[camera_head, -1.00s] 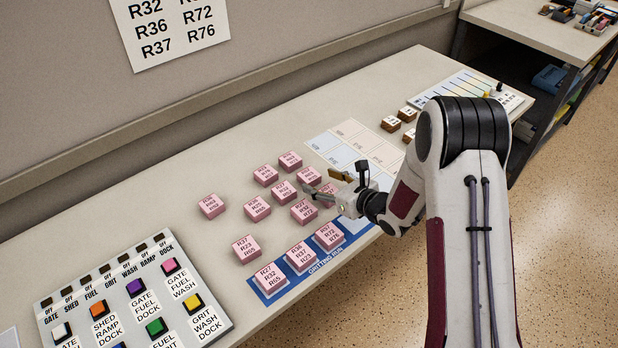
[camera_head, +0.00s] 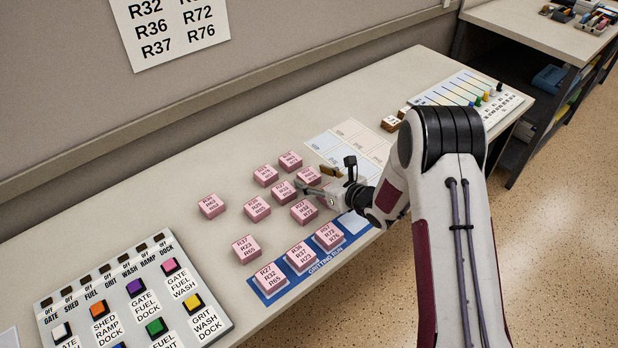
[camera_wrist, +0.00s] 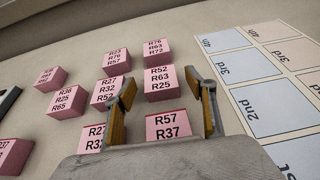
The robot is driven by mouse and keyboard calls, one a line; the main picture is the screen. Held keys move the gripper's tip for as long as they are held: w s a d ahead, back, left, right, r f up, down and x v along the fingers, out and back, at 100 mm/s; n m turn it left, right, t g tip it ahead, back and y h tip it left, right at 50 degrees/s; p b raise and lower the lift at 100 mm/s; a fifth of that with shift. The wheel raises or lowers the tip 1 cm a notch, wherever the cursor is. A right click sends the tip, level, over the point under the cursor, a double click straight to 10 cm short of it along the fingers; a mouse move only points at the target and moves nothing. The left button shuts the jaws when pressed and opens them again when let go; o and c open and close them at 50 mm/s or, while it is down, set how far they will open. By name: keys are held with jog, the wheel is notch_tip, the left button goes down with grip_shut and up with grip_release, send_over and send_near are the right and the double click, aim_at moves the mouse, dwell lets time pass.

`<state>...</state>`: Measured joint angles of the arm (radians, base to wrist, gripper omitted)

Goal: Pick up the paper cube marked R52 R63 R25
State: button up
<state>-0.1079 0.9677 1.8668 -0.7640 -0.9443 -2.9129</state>
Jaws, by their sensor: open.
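The pink paper cube marked R52 R63 R25 (camera_wrist: 161,84) rests on the table in the wrist view, just beyond my gripper (camera_wrist: 164,88), roughly in line with the gap between its fingers. In the head view this appears to be the pink cube (camera_head: 307,174) beside my gripper (camera_head: 316,180), partly covered by it. My gripper is open and holds nothing. Its fingers have brownish pads. A cube reading R57 R37 (camera_wrist: 167,127) shows nearer, between the fingers; its lower part is hidden by the gripper body.
Other pink cubes stand close by, including R76 R63 R72 (camera_wrist: 155,50) behind and R27 R32 R52 (camera_wrist: 106,88) to the left. A blue strip (camera_head: 283,292) carries several cubes. A numbered sheet (camera_wrist: 262,91) lies right. A button panel (camera_head: 180,262) sits lower left.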

jog(key=shift+x, duration=1.4)
jog(key=c, duration=1.2)
